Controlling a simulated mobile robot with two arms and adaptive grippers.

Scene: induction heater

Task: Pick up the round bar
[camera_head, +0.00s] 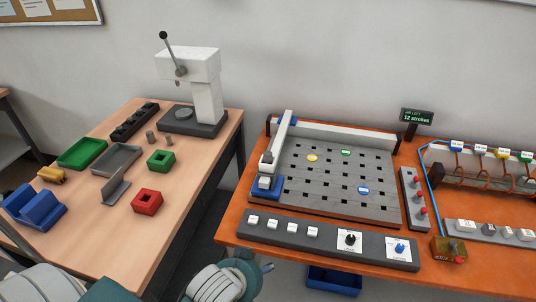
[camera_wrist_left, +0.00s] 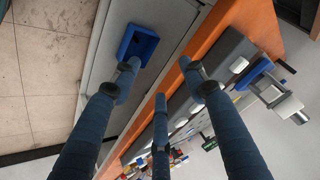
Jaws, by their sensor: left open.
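My left gripper (camera_head: 262,268) shows at the bottom of the head view, in front of the gap between the two tables. In the left wrist view its three dark fingers (camera_wrist_left: 160,100) are spread, with nothing held between them. Two short grey round pieces (camera_head: 150,138) stand on the wooden table, well away from the gripper. A grey bar-like shape (camera_head: 478,172) lies behind the copper coils at the right. I cannot tell for certain which of these is the round bar. My right gripper is not in view.
The wooden table (camera_head: 95,240) holds a green tray (camera_head: 82,153), a red block (camera_head: 147,201), a blue block (camera_head: 35,208) and a press (camera_head: 200,90). The orange bench (camera_head: 240,222) carries a perforated plate and a switch panel. A blue bin (camera_head: 333,280) sits below it.

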